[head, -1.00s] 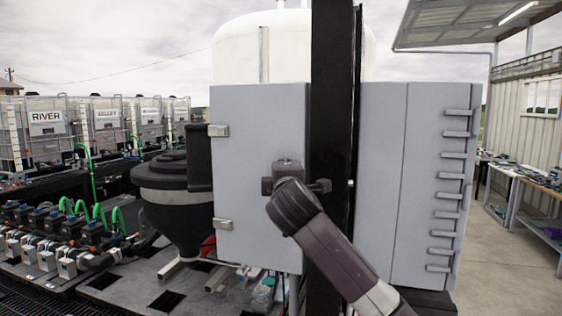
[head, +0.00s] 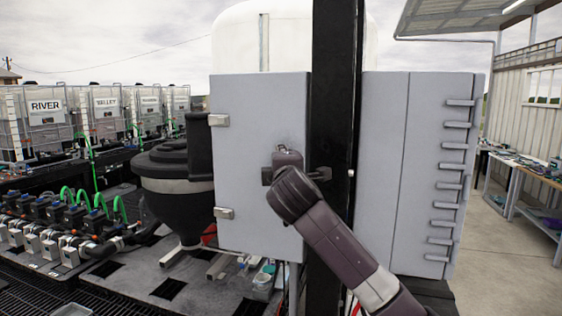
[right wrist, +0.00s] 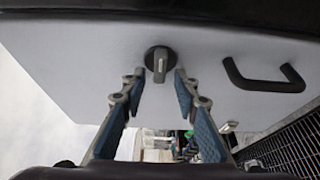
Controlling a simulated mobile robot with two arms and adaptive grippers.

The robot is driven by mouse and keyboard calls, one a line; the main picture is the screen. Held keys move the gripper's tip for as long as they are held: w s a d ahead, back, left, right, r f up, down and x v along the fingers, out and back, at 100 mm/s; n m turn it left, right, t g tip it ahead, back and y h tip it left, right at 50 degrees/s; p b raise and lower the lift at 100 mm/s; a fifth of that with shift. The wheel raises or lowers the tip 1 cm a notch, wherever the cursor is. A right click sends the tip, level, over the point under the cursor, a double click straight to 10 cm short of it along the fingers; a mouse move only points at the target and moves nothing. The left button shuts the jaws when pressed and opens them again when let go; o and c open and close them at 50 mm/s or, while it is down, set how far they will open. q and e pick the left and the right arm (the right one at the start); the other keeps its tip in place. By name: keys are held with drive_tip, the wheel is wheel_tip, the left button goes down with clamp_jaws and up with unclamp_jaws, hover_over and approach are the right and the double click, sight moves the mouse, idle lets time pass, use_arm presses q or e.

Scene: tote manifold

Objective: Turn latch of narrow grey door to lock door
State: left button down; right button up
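The narrow grey door (head: 243,150) is a flat panel with hinges on its left edge, left of a dark post in the head view. It looks shut. In the right wrist view the door (right wrist: 90,50) carries a dark round latch (right wrist: 158,62) with a raised grip and, to its right, a black handle (right wrist: 265,84). My right gripper (right wrist: 161,78) is open, its two fingers on either side of the latch grip with gaps visible. In the head view my right gripper (head: 287,160) is at the door's right part and hides the latch. My left gripper is not in view.
The dark vertical post (head: 333,110) stands just right of the door. A wider grey cabinet (head: 410,180) is right of it. Benches (head: 530,200) stand at far right.

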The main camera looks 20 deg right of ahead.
drive_tip(key=v, duration=1.2)
drive_tip(key=shift+d, duration=0.1)
